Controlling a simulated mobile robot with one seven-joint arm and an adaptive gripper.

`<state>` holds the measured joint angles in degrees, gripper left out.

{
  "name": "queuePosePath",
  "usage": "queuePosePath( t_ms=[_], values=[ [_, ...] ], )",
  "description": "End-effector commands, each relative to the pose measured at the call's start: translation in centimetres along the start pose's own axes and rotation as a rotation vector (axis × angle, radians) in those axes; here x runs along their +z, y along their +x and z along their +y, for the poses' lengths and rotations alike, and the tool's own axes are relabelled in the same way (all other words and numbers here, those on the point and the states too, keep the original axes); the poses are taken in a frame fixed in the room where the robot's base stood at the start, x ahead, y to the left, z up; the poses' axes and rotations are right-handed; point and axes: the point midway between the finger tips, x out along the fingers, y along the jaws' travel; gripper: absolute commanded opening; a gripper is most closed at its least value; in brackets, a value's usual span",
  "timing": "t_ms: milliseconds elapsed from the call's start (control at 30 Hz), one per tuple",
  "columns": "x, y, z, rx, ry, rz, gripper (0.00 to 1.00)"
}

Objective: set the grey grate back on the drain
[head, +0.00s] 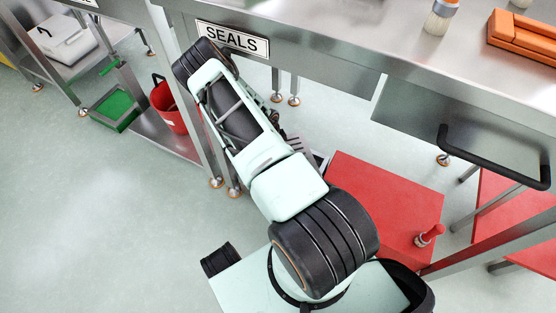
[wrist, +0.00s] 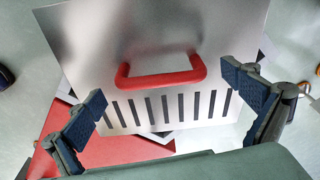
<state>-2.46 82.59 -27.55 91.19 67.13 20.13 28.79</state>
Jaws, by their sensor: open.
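The grey grate (wrist: 105,45) is a flat metal plate with a row of dark slots and a red handle (wrist: 160,79). It fills the middle of the wrist view. In the head view only a small slotted part of the grate (head: 297,144) shows beside my arm. My gripper (wrist: 168,90) is open, one finger on each side of the handle, with visible gaps to it. Pale and dark edges show around the grate from something behind it; I cannot tell whether this is the drain. My arm hides most of that spot in the head view.
A steel bench (head: 330,40) with a SEALS sign stands above and behind. A red bucket (head: 168,105) and bench legs are at left.

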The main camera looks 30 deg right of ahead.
Motion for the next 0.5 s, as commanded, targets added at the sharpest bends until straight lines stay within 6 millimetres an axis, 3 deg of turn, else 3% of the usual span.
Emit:
queuePosePath(
  t_ms=[500],
  values=[
    [0.0,-9.1,-0.1,-0.003,-0.002,0.001,1.00]
  ],
)
